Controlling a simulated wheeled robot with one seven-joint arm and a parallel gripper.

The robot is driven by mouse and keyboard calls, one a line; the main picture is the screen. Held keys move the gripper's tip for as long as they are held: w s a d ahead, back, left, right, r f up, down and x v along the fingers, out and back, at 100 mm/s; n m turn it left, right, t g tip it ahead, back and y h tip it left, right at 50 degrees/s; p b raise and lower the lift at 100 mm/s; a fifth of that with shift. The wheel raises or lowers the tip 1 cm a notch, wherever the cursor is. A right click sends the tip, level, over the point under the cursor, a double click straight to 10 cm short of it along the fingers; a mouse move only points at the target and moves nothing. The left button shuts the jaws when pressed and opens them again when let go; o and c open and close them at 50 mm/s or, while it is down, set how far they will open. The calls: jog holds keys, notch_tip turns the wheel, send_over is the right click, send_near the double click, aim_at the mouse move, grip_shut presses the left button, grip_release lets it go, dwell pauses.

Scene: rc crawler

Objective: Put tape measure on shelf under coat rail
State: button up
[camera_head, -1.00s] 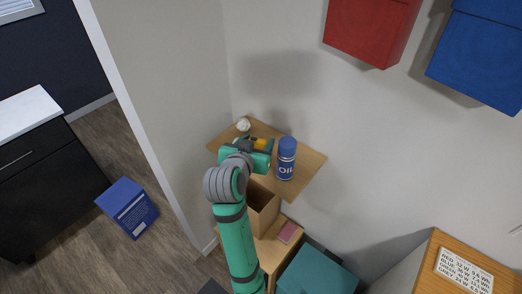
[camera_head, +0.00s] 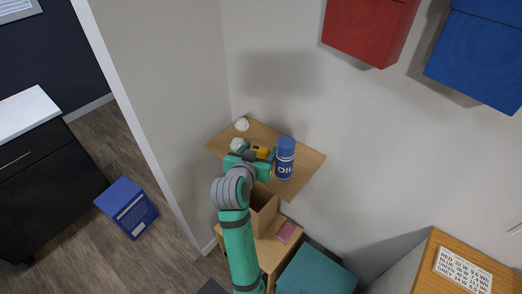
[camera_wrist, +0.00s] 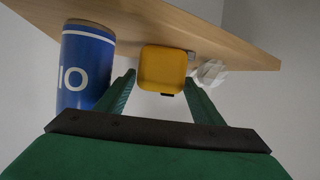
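The yellow tape measure (camera_head: 262,152) is at the front of the gripper, over the wooden wall shelf (camera_head: 311,169). In the wrist view, the tape measure (camera_wrist: 162,68) sits between the two green fingers of my gripper (camera_wrist: 160,80), with the fingertips close at its sides. My gripper (camera_head: 259,157) appears shut on it in the head view. A blue and white oil can (camera_head: 285,158) stands on the shelf to the right; it also shows in the wrist view (camera_wrist: 84,65). I cannot tell whether the tape measure touches the shelf. No coat rail is visible.
Two crumpled white lumps, one at the back (camera_head: 242,124) and one nearer (camera_head: 238,145), lie on the shelf's left. Below are an open brown box (camera_head: 263,208) and a teal box (camera_head: 315,272). Red (camera_head: 368,28) and blue (camera_head: 480,55) boxes are on the wall.

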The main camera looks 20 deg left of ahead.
jog(key=shift+r, duration=0.1)
jog(key=shift+s+r, duration=0.1)
jog(key=shift+s, duration=0.05)
jog(key=v, duration=1.1)
jog(key=shift+s, duration=0.4)
jog(key=shift+w+r, duration=0.1)
jog(key=shift+w, duration=0.05)
